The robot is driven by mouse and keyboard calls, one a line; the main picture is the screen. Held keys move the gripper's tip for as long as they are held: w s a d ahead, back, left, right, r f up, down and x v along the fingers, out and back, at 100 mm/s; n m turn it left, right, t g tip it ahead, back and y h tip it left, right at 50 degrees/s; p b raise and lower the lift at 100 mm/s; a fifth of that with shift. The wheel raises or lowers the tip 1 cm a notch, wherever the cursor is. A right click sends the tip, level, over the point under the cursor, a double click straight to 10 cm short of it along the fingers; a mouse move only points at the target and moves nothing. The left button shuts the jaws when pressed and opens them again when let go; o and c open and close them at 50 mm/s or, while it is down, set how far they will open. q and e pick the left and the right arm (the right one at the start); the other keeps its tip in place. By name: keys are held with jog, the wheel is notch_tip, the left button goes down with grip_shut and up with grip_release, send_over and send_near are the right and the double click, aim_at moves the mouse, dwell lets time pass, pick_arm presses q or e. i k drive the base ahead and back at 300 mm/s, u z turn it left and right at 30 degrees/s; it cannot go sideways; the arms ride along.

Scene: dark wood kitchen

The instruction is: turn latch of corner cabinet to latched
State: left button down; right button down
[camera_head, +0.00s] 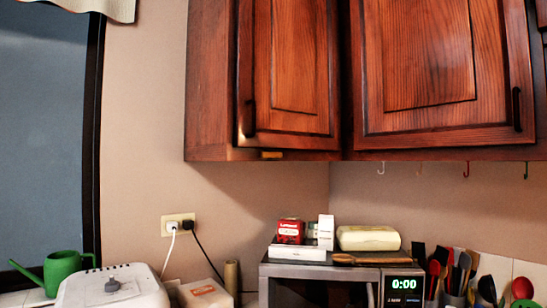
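The corner cabinet is the dark red-brown wooden wall cabinet (212,80) at the upper middle, and its left door (297,55) looks shut. A dark vertical handle (249,117) is on that door's lower left. A small brass-coloured piece (272,155) sits on the bottom frame just below the door and looks like the latch. It lies roughly horizontal, but it is too small to tell whether it is latched. Neither of my grippers is in view.
A second cabinet door (440,70) adjoins on the right, with several hooks below it. Below stand a microwave (402,285) with boxes and a bread-like loaf on top, utensils (462,275), a white appliance (112,288) and a green watering can (62,268).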

aim_at(263, 154)
jog(key=u, duration=0.45)
jog(key=k, duration=1)
jog(key=z, duration=0.1)
jog(key=i, duration=1.45)
jog(key=u, duration=0.6)
